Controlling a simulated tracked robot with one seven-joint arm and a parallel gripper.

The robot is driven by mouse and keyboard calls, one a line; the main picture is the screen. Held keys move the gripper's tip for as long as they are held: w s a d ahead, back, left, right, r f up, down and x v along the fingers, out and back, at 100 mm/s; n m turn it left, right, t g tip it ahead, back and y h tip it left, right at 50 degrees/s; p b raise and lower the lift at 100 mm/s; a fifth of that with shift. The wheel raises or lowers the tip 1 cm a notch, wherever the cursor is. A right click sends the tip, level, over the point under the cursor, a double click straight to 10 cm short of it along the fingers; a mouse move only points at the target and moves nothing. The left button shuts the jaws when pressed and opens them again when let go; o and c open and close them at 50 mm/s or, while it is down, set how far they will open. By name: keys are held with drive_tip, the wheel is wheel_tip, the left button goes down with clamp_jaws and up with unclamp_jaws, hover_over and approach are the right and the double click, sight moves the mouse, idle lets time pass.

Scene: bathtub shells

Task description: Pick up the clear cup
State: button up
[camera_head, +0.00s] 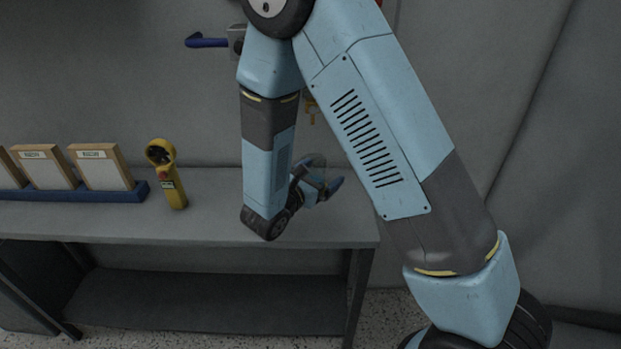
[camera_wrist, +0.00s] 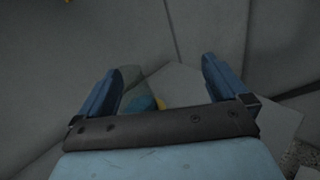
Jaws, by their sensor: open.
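My gripper (camera_head: 326,184) is open above the right part of the grey bench, at the end of my blue arm. In the wrist view its two blue fingers stand wide apart, with my gripper (camera_wrist: 159,66) holding nothing I can make out. A faint see-through rounded shape, perhaps the clear cup (camera_head: 315,159), shows just behind my gripper in the head view. It is mostly hidden by the arm and fingers, so I cannot tell whether it touches them. The wrist view shows a dull greenish patch by the left finger that I cannot identify.
The grey bench (camera_head: 215,227) stands against a grey wall. A yellow handheld meter (camera_head: 172,183) stands left of my arm. Farther left, wood-framed cards sit in a blue rack (camera_head: 90,193). A blue-handled wall fitting (camera_head: 208,42) is above. The bench between meter and arm is clear.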

drive_tip(key=a+f+n+t+y, duration=0.1)
drive_tip(key=a, duration=0.1)
drive_tip(key=a+f+n+y, duration=0.1)
drive_tip(key=a+f, duration=0.1)
drive_tip(key=a+f+n+t+y, duration=0.1)
drive_tip(key=a+n, duration=0.1)
drive_tip(key=shift+s+f+t, duration=0.25)
drive_tip(key=shift+f+t, duration=0.05)
drive_tip(key=shift+f, duration=0.1)
drive_tip(key=shift+w+f, duration=0.1)
drive_tip(key=shift+w, duration=0.15)
approach(317, 160)
drive_tip(key=shift+w+d, duration=0.85)
drive_tip(key=shift+a+x, duration=0.15)
drive_tip(key=shift+x, duration=1.2)
drive_tip(key=shift+a+x, duration=0.1)
drive_tip(key=shift+x, duration=1.25)
drive_tip(key=shift+w, duration=0.15)
drive_tip(key=shift+c, duration=0.4)
drive_tip(key=c, duration=0.8)
